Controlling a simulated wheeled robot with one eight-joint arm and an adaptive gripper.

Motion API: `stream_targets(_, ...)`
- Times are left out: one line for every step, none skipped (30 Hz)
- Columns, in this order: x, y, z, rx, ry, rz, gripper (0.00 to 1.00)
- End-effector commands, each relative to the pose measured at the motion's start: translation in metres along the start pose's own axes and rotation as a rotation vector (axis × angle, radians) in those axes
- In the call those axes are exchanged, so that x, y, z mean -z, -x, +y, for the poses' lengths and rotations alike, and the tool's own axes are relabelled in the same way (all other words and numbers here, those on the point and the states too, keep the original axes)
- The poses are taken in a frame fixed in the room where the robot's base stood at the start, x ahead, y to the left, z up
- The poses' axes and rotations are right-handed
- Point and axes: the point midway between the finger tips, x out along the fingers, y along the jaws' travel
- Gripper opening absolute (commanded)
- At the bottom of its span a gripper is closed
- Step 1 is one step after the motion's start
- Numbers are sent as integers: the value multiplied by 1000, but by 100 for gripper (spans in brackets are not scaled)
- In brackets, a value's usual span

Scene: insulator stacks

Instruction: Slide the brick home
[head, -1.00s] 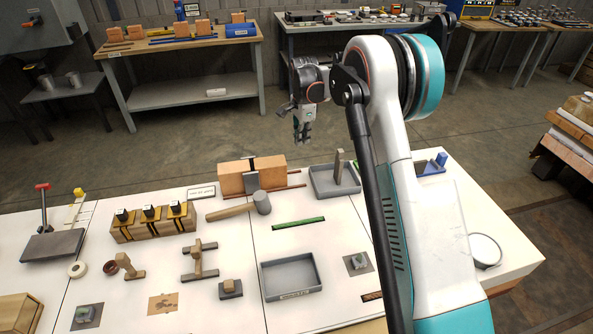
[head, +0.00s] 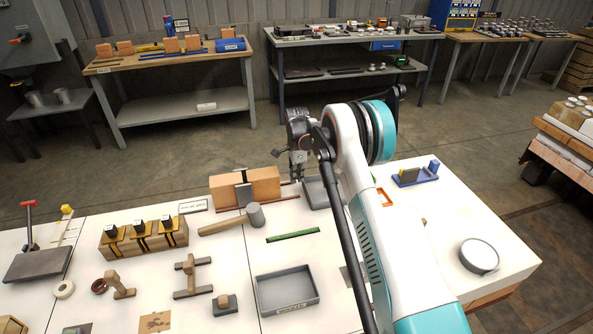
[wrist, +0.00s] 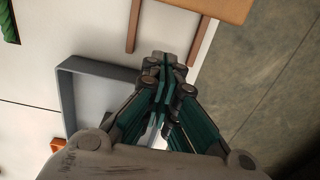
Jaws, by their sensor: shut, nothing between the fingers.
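The grey tray (wrist: 90,68) lies under my gripper, partly hidden by my arm in the head view. A mallet (head: 230,222) lies in front of the brick, and a green strip (head: 293,235) nearer. A wooden block with black-topped pieces (head: 143,238) stands left. Another grey tray (head: 287,288) lies in front.

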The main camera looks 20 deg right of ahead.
Motion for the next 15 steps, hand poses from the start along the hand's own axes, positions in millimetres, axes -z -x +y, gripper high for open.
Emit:
stream_targets(0,-14,0,0,0,0,0)
stream_targets(0,-20,0,0,0,0,0)
stream_targets(0,-28,0,0,0,0,0)
stream_targets(-5,-29,0,0,2,0,0)
stream_targets(-12,-27,0,0,4,0,0)
stream_targets(-19,-27,0,0,3,0,0)
stream_targets(-24,-27,0,0,3,0,0)
stream_targets(-28,-27,0,0,3,0,0)
stream_targets(-32,-26,0,0,2,0,0)
stream_targets(-34,-26,0,0,2,0,0)
stream_targets(-36,-26,0,0,1,0,0)
stream_targets(-38,-25,0,0,0,0,0)
stream_targets(-39,-25,0,0,0,0,0)
stream_targets(-40,-25,0,0,0,0,0)
stream_targets(-40,-24,0,0,0,0,0)
